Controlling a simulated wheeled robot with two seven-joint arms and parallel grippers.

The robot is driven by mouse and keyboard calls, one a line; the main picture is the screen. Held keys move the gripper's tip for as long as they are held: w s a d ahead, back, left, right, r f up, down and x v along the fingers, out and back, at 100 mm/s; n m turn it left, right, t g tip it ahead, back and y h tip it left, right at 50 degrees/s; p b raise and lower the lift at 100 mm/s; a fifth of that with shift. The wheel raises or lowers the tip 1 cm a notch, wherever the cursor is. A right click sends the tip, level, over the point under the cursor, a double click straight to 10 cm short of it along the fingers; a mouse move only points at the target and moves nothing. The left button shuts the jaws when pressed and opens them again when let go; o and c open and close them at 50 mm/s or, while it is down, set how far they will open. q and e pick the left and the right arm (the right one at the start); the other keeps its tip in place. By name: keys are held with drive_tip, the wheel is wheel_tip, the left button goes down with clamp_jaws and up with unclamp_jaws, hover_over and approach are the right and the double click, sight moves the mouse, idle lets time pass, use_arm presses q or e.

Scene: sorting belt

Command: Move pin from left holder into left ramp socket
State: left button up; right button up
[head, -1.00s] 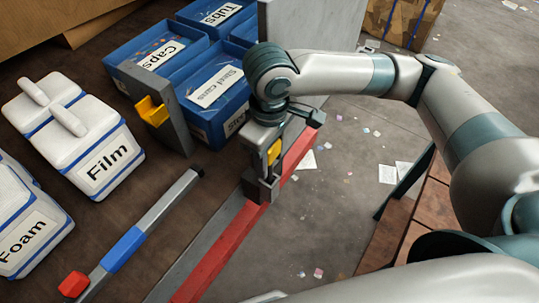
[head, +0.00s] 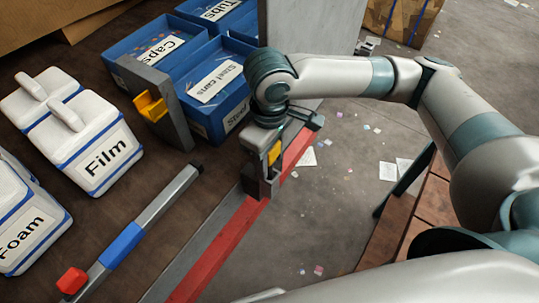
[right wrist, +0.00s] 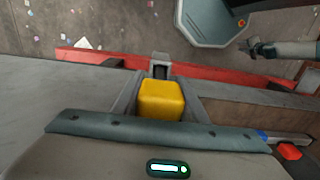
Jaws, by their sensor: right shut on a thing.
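My right gripper (head: 266,190) is shut on a yellow block (head: 274,153) above the edge of the red rail. In the right wrist view the yellow block (right wrist: 161,100) sits between the two fingers. It looks like the head of a pin; its lower part is hidden. A grey upright post (head: 168,105) with an empty-looking yellow cradle (head: 150,106) stands to the left of my right gripper. I cannot tell which part is the left holder or the ramp socket. My left gripper is not in view.
A grey bar with a blue sleeve (head: 123,243) and red end (head: 71,280) lies left of the red rail (head: 220,245). White boxes marked Film (head: 75,125) and Foam (head: 15,195) stand at left. Blue bins (head: 205,125) stand behind the post. Paper scraps lie on the floor at right.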

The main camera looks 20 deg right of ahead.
sight(270, 172)
drive_tip(key=shift+f+b, duration=1.1)
drive_tip(key=shift+f, duration=1.95)
drive_tip(key=o, duration=1.4)
drive_tip(key=shift+r, duration=0.1)
drive_tip(key=shift+c, duration=0.2)
drive_tip(key=shift+r, duration=0.1)
wheel_tip(270, 172, up, 17)
drive_tip(key=b, duration=0.3)
drive_tip(key=shift+r, duration=0.1)
